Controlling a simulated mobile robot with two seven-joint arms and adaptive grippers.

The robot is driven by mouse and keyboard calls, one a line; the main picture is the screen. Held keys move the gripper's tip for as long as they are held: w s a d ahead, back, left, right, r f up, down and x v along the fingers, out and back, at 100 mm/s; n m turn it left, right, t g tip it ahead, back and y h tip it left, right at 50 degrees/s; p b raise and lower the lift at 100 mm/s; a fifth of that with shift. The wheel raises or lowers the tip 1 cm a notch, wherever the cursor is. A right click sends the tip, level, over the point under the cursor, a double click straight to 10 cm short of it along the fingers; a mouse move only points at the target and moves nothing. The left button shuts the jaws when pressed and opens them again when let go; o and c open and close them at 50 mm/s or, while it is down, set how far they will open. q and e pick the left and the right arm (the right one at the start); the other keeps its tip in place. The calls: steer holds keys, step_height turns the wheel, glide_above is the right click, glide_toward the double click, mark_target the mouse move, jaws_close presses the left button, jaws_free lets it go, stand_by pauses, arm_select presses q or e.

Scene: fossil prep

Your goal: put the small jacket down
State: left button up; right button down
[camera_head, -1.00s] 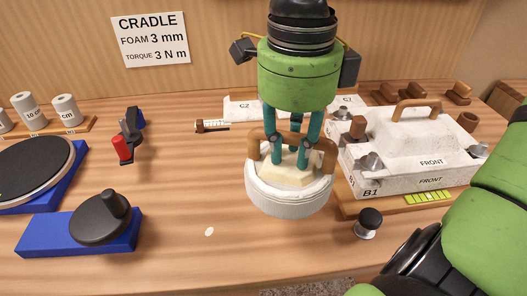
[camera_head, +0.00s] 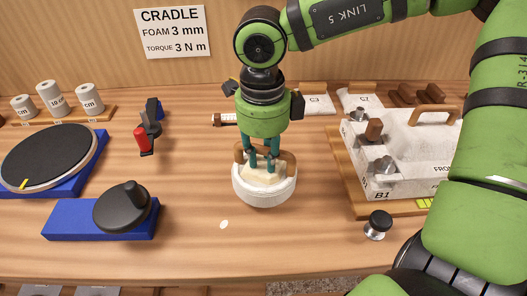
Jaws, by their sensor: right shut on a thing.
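The small jacket (camera_head: 263,190) is a white, round plaster shell with a cream top and brown loop handles. It is upright at the middle of the wooden bench in the head view. My right gripper (camera_head: 262,164), green with teal fingers, points straight down over it and is shut on it. The fingertips are partly hidden at the jacket's top between the handles. I cannot tell whether the jacket's underside touches the bench. My left gripper is not in view.
A large white jacket (camera_head: 432,148) marked FRONT stands on a wooden board at right, beside a black knob (camera_head: 377,224). At left are a blue base with a black dial (camera_head: 122,207), a turntable (camera_head: 48,158) and a red-handled tool (camera_head: 145,138). The front middle bench is mostly clear.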

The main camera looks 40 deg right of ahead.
steer(key=shift+w+f, duration=0.1)
steer(key=shift+f, duration=0.05)
steer(key=shift+f, duration=0.1)
steer(key=c, duration=1.4)
jaws_free()
steer(key=shift+f+b, duration=0.1)
steer(key=shift+b, duration=0.2)
steer(key=shift+c, duration=0.2)
steer(key=o, duration=0.4)
